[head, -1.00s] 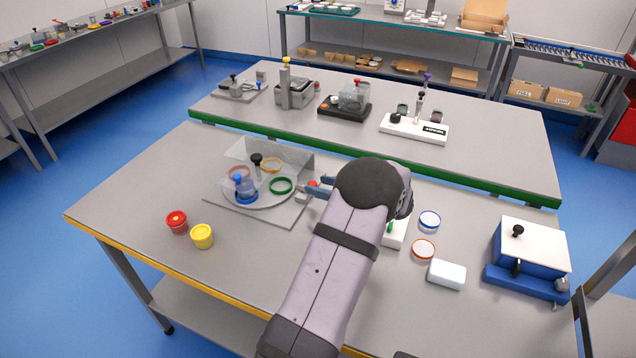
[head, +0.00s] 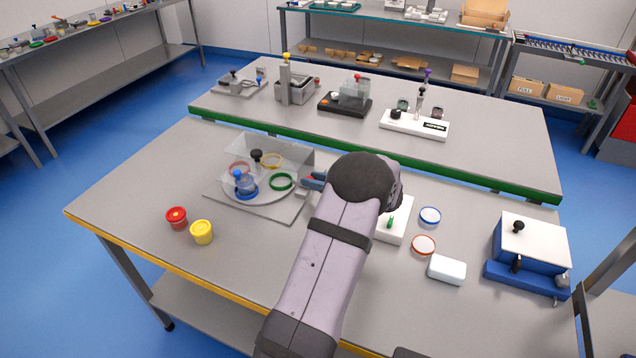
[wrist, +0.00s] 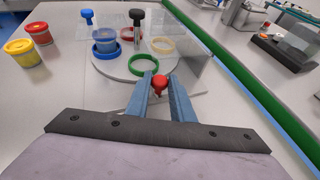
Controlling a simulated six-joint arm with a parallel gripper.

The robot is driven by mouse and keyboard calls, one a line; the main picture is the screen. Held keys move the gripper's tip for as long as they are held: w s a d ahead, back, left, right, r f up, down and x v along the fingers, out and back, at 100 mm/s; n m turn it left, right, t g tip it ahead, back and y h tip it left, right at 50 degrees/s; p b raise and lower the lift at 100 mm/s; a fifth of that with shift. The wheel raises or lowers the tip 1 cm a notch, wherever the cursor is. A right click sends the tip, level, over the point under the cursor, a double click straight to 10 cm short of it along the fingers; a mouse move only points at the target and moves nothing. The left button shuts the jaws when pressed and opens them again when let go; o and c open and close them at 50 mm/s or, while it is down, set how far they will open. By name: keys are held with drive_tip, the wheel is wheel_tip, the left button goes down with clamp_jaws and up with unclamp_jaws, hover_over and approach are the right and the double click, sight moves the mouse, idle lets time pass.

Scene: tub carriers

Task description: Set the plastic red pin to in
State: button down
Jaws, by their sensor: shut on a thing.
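The red pin (wrist: 160,84) has a round red head and shows between my fingertips in the wrist view. My gripper (wrist: 160,79) is shut on it, at the near edge of a grey plate (wrist: 188,90). In the head view my gripper (head: 306,183) is at the right side of that plate, and the red pin is hidden. How deep the pin sits cannot be told. On the plate is a round disc with a clear guard (head: 290,157), a green ring (head: 281,182), a blue tub (head: 243,188) and a black-knobbed post (head: 257,157).
A red tub (head: 177,218) and a yellow tub (head: 202,232) stand left of the plate. A white block with a green lever (head: 392,225), lids (head: 430,215) and a blue box (head: 527,250) stand to the right.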

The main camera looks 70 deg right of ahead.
drive_tip(key=shift+w+a, duration=0.1)
drive_tip(key=shift+w, duration=0.05)
drive_tip(key=c, duration=1.6)
unclamp_jaws()
drive_tip(key=shift+w, duration=0.1)
drive_tip(key=shift+s, duration=0.2)
drive_tip(key=shift+s+r, duration=0.1)
drive_tip(key=shift+s, duration=0.15)
drive_tip(key=shift+b+v, duration=0.8)
drive_tip(key=shift+v, duration=2.5)
drive_tip(key=shift+w, duration=0.1)
